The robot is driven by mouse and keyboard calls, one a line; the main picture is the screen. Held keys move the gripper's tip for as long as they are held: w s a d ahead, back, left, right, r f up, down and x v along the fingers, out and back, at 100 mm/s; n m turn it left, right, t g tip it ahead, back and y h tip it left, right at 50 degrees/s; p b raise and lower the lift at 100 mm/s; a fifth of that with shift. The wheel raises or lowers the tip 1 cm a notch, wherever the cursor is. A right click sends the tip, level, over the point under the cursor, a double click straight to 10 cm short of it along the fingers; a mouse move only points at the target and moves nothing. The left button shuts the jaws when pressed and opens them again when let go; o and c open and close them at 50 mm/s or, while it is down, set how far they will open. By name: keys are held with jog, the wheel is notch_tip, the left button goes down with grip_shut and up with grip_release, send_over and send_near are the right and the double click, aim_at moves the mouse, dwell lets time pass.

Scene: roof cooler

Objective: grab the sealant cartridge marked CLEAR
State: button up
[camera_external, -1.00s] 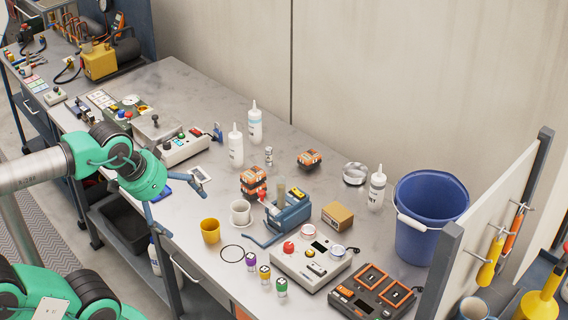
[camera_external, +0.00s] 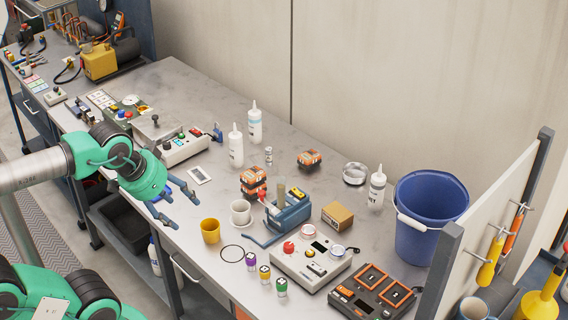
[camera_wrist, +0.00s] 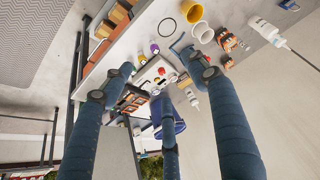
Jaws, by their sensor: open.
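Three white cartridges with pointed nozzles stand upright on the bench in the external view. One with a pale blue band (camera_external: 254,126) is farthest back, a plain-looking one (camera_external: 236,150) is just in front and left of it, and one (camera_external: 377,192) stands by the blue bucket. Their lettering is too small to read, so I cannot tell which is marked CLEAR. My gripper (camera_external: 186,214) is open and empty at the bench's front edge, apart from all three. The wrist view shows a white cartridge (camera_wrist: 264,28) at upper right, beyond the spread fingers (camera_wrist: 160,75).
A yellow cup (camera_external: 210,231), white mug (camera_external: 240,213) and orange-black battery packs (camera_external: 252,182) stand between my gripper and the right cartridge. A blue bucket (camera_external: 430,215) is at right.

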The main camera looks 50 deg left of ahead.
jog(key=shift+r, duration=0.1)
jog(key=w+a+r+p, duration=0.3)
jog(key=w, duration=0.5)
jog(key=w+a+r+n+p, duration=0.1)
jog(key=w+a+r+p, duration=0.2)
jog(key=w, duration=0.5)
jog(key=w+a+r+p, duration=0.2)
jog(key=w+r, duration=0.2)
jog(key=w, duration=0.4)
jog(key=w+a+f+n+y+p, duration=0.1)
jog(key=w+a+p, duration=0.2)
jog(key=w+a, duration=0.35)
jog(key=w+a+f+p, duration=0.15)
jog(key=w+a, duration=0.25)
jog(key=w, duration=0.6)
jog(key=w+a+f+n+p, duration=0.1)
jog(key=w+a+f+p, duration=0.3)
jog(key=w+a+f, duration=0.3)
jog(key=w+a+f+g+p, duration=0.1)
jog(key=w+a+f+p, duration=0.3)
jog(key=a, duration=1)
jog(key=w+f, duration=0.3)
jog(key=f, duration=0.2)
jog(key=shift+w+f+n+p, duration=0.3)
jog(key=shift+w+f+n, duration=0.1)
